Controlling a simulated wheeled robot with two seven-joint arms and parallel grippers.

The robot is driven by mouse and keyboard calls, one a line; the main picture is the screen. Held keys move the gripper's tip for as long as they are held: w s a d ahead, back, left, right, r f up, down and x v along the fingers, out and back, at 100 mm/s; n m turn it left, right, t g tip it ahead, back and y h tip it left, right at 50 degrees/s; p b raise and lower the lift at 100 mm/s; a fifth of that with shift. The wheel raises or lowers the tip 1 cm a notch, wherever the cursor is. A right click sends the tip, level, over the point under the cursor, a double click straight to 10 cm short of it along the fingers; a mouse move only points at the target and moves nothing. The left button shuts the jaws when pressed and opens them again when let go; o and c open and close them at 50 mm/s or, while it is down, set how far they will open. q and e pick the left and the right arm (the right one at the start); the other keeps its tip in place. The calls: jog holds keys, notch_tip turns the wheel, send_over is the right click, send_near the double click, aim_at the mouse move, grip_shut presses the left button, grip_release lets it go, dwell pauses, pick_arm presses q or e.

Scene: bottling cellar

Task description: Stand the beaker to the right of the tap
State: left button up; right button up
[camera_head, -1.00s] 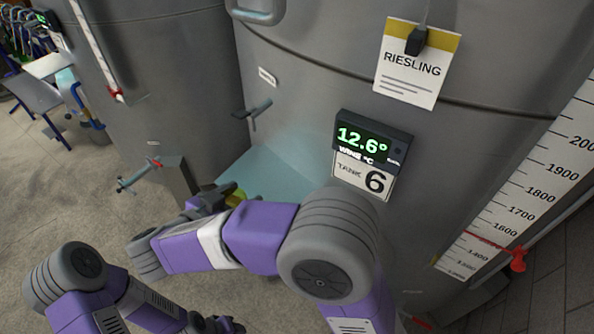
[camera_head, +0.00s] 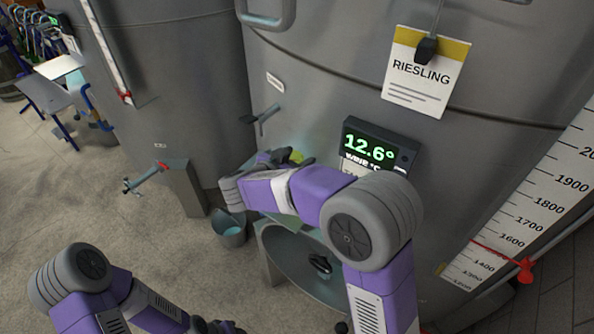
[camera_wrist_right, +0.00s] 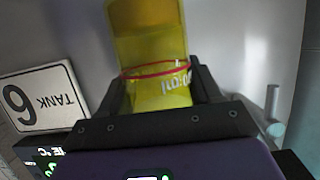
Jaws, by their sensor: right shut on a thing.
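My right gripper (camera_wrist_right: 162,108) is shut on the beaker (camera_wrist_right: 150,35), which holds yellow liquid and has a red ring. In the head view a small yellow-green part of the beaker (camera_head: 297,157) shows beyond my right gripper (camera_head: 272,158), close to the tank front. The tap (camera_head: 263,115) sticks out of the tank, up and left of the beaker. What lies right under the beaker is hidden by my right arm. My left gripper (camera_head: 215,327) is low at the bottom edge, and its fingers do not show clearly.
A grey bucket (camera_head: 230,233) stands on the floor left of a dished grey piece on legs (camera_head: 285,252). The tank 6 display (camera_head: 375,150) is right of the beaker. Open floor lies left.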

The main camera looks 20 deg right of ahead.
notch_tip(320, 180, down, 4)
jog(key=shift+d+f+b, duration=0.1)
jog(key=shift+f+b, duration=0.05)
jog(key=shift+b, duration=0.2)
jog(key=shift+w+d+f, duration=0.1)
jog(key=shift+w+f, duration=0.05)
jog(key=shift+f, duration=0.05)
jog(key=o, duration=1.2)
jog(key=shift+f, duration=0.15)
jog(key=shift+r, duration=0.2)
jog(key=v, duration=1.2)
jog(key=shift+p, duration=0.3)
